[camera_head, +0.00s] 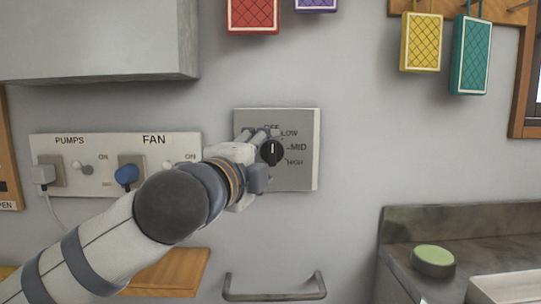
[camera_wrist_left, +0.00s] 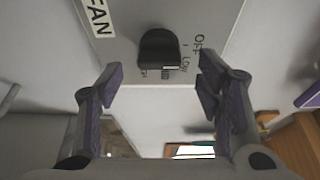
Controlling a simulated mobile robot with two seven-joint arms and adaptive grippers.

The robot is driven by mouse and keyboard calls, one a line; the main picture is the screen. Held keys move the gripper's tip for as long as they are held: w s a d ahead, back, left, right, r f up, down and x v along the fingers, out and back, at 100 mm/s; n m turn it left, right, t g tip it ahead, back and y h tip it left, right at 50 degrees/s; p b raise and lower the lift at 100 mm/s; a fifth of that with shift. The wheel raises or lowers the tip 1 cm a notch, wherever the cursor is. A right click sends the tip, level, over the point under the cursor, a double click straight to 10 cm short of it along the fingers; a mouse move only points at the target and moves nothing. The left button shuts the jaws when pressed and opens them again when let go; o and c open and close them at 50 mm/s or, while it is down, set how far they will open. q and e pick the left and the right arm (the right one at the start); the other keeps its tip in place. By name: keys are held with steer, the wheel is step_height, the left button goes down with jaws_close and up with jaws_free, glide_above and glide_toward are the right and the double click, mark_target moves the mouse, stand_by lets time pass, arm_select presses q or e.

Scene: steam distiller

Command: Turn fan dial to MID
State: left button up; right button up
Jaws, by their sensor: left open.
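The fan dial (camera_head: 271,152) is a black round knob on a grey wall plate (camera_head: 303,125) marked OFF, LOW, MID and HIGH. In the head view its white line stands about upright, towards OFF and not towards MID. The dial also shows in the left wrist view (camera_wrist_left: 158,48), at top centre beyond the fingertips. My left gripper (camera_wrist_left: 160,72) is open and empty, its two purple-padded fingers apart on either side of the dial's line. It also shows in the head view (camera_head: 260,157), close to the plate; contact with the dial cannot be told. My right gripper is out of view.
A white panel (camera_head: 113,147) labelled PUMPS and FAN, with plugs and switches, is left of the dial, partly behind my arm. A handle (camera_head: 275,294) is below. Coloured blocks hang above. A counter (camera_head: 470,230) with a green-topped round object (camera_head: 433,256) stands lower right.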

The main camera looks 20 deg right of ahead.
mark_target(272, 152)
arm_select(q)
steer(key=shift+x, duration=1.65)
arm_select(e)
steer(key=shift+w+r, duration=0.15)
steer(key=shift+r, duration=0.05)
arm_select(q)
steer(key=c, duration=1.2)
steer(key=shift+o, duration=0.2)
steer(key=shift+s+r+m+p, duration=0.1)
steer(key=shift+r+m+p, duration=0.2)
steer(key=shift+m+p, duration=0.25)
steer(key=m+y+p, duration=0.1)
steer(key=m+p, duration=0.1)
steer(key=m+g+y+p, duration=0.1)
steer(key=m+p, duration=0.1)
steer(key=m, duration=0.1)
steer(key=shift+r, duration=0.35)
steer(key=shift+d+f+m+g+y, duration=0.1)
steer(key=shift+m+g+y, duration=0.25)
steer(key=shift+m, duration=0.2)
steer(key=shift+f+m+y+p, duration=0.1)
steer(key=shift+m+y+p, duration=0.3)
steer(key=shift+m+y, duration=0.25)
steer(key=shift+d+f+m+y, duration=0.15)
steer(key=shift+m+y, duration=0.95)
steer(key=shift+m, duration=0.65)
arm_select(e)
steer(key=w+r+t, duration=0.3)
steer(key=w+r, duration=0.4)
